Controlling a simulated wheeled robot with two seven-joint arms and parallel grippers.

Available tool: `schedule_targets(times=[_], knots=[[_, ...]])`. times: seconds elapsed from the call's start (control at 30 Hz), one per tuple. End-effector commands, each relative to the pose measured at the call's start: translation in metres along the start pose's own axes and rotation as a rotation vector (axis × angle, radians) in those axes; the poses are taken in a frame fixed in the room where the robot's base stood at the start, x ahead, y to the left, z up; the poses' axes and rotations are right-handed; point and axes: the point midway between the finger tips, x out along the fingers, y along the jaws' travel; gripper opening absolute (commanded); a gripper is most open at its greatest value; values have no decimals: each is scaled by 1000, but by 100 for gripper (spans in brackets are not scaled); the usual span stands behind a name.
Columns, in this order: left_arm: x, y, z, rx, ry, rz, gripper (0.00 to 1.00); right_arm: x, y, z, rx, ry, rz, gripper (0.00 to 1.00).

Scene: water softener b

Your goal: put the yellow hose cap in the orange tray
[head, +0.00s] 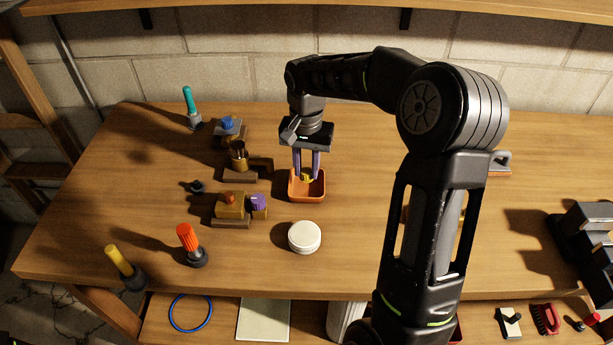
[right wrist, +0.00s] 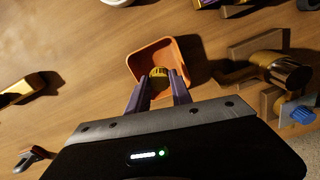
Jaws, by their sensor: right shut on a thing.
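The yellow hose cap (head: 307,176) is a small ribbed round piece. It is between the purple fingers of my right gripper (head: 308,168), which is shut on it. The orange tray (head: 307,197) is a small open square tray on the table, directly under the gripper. In the right wrist view the cap (right wrist: 158,76) shows between the fingertips (right wrist: 159,84), over the near part of the tray (right wrist: 178,42). I cannot tell whether the cap touches the tray floor. My left gripper is not in view.
A white round jar (head: 304,237) stands in front of the tray. Left of it are a brass fitting (head: 238,158), a block with a purple knob (head: 259,203), and handled tools in orange (head: 188,238), yellow (head: 119,260) and teal (head: 188,101). My right arm covers the table right of the tray.

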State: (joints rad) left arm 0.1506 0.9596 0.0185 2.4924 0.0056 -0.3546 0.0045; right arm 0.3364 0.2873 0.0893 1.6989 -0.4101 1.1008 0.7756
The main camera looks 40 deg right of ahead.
Motion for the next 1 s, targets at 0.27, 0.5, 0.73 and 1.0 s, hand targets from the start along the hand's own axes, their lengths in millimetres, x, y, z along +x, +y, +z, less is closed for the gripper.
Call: schedule_targets(times=[0.27,0.5,0.73,1.0], knots=[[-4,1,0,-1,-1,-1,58,16,1,1,1,-5,2,0],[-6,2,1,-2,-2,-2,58,38,0,0,0,-1,0,0],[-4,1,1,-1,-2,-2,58,39,0,0,0,-1,0,0],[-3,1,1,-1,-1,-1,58,40,0,0,0,-1,0,35]])
